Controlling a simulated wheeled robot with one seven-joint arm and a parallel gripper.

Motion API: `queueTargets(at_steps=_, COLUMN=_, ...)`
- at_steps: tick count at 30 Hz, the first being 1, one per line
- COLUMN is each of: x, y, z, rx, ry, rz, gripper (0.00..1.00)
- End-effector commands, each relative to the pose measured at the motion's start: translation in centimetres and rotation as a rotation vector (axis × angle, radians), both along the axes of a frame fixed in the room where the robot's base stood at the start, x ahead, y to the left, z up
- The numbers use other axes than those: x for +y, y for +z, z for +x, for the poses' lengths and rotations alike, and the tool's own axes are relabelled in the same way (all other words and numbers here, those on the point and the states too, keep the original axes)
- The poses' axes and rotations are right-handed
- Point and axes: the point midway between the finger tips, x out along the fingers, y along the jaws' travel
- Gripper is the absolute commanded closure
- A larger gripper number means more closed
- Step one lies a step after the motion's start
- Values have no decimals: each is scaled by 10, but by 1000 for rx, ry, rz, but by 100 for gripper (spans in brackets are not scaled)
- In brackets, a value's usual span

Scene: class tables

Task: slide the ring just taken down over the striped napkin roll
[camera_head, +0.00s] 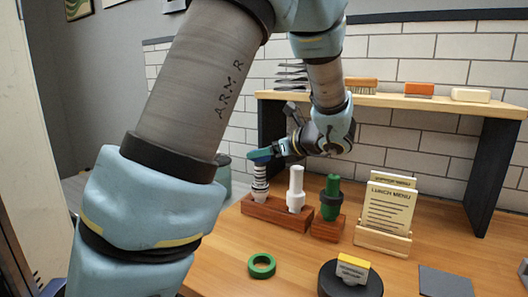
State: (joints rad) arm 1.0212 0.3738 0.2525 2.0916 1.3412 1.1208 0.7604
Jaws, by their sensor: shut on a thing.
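The striped napkin roll (260,184), with dark and white bands, stands upright at the left end of a wooden stand (277,213). My gripper (262,154) is at the top of this roll, coming in from the right. It is shut on a small blue ring (258,156), which is partly hidden by the fingers. The ring is at the roll's upper end; I cannot tell whether it is around the roll or just above it. A plain white roll (296,190) stands beside it in the same stand.
A green roll (330,198) stands in a separate wooden block to the right. A green ring (262,266) lies flat in front, near a black round base (345,283). A shelf (440,102) spans behind.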

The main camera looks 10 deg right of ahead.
Motion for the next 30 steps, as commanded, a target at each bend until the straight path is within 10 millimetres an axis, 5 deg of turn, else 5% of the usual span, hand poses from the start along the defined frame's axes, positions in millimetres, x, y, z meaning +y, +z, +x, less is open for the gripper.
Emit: queueTargets(at_steps=30, x=0, y=-18, z=0, rx=-1, ry=0, rz=-1, gripper=83)
